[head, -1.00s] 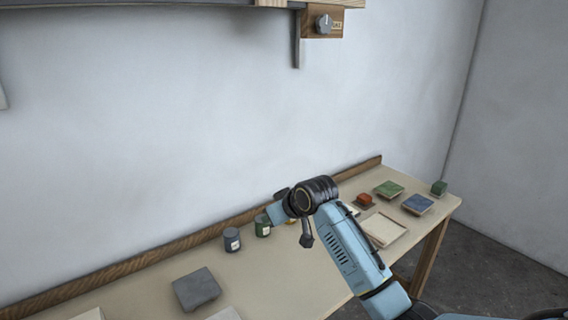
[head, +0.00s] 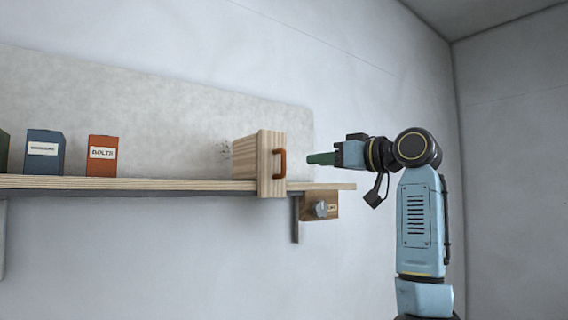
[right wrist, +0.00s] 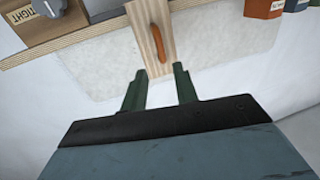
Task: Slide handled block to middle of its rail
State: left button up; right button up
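The handled block (head: 245,157) is a striped wooden block with an orange-brown handle (head: 279,163) on its front face. It sits on the shelf rail (head: 130,184), towards the right end. In the right wrist view the block (right wrist: 141,25) and its handle (right wrist: 159,42) are beyond the fingertips. My right gripper (head: 314,159) has green fingers and is just right of the handle in the head view, with a small gap. In the right wrist view the two fingers (right wrist: 160,72) are apart with nothing between them. My left gripper is not in view.
A blue box (head: 44,153) and an orange box labelled BOLTS (head: 103,161) stand on the shelf to the left. A small wooden box with a grey knob (head: 321,209) hangs under the shelf's right end. The shelf between the orange box and the block is clear.

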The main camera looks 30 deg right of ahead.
aim_at(284, 169)
jog(key=p+x, duration=0.4)
jog(key=x, duration=0.8)
jog(key=shift+f, duration=0.1)
jog(key=shift+s, duration=0.1)
grip_shut()
